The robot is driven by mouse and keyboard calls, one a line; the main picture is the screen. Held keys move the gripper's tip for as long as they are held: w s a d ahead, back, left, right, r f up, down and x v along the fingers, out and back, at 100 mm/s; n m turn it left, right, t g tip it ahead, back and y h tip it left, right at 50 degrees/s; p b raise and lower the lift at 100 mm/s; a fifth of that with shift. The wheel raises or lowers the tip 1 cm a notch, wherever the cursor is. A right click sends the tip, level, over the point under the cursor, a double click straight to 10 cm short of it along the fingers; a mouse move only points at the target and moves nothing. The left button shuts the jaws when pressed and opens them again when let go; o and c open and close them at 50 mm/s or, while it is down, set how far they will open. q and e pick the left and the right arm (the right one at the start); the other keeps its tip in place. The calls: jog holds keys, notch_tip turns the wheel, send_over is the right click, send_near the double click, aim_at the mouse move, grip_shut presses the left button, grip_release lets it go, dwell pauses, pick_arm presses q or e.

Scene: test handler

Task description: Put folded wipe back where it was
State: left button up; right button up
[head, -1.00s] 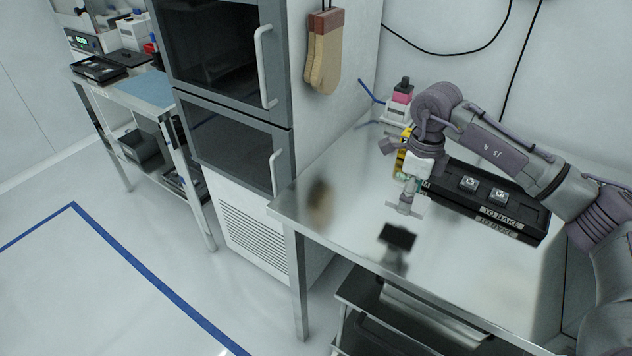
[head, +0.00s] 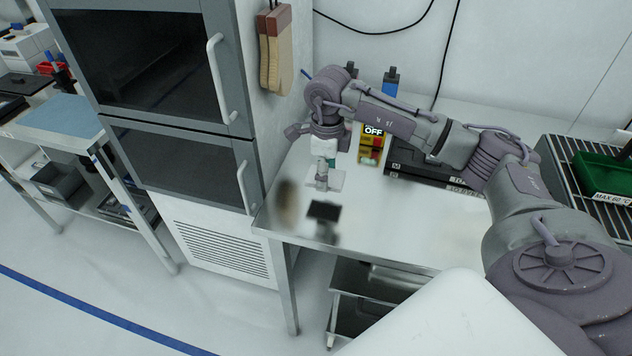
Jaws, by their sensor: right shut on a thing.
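My right gripper (head: 322,178) is shut on a flat, pale piece that looks like the folded wipe (head: 335,180). It holds the wipe over the left part of the steel table (head: 400,225). The wipe appears to be above the tabletop, with a dark patch on the steel below it that looks like its reflection. The fingers are small in the picture and partly hidden by the wrist. My left gripper is not in view.
A green bin (head: 603,178) sits on a wire rack at right. Ovens (head: 190,165) stand left. The table's front is clear.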

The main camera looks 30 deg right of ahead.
aim_at(317, 195)
jog(key=shift+w+a+f, duration=0.55)
jog(key=shift+w+a, duration=0.1)
jog(key=shift+a, duration=0.1)
jog(key=shift+f, duration=0.2)
jog(key=shift+f+p, duration=0.3)
jog(key=shift+f, duration=0.05)
notch_tip(317, 195, down, 2)
jog(key=shift+f+p, duration=0.25)
jog(key=shift+p, duration=0.1)
jog(key=shift+f, duration=0.25)
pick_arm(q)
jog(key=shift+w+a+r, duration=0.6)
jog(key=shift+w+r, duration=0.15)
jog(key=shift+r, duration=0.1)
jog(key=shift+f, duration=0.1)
pick_arm(e)
jog(key=shift+f, duration=0.1)
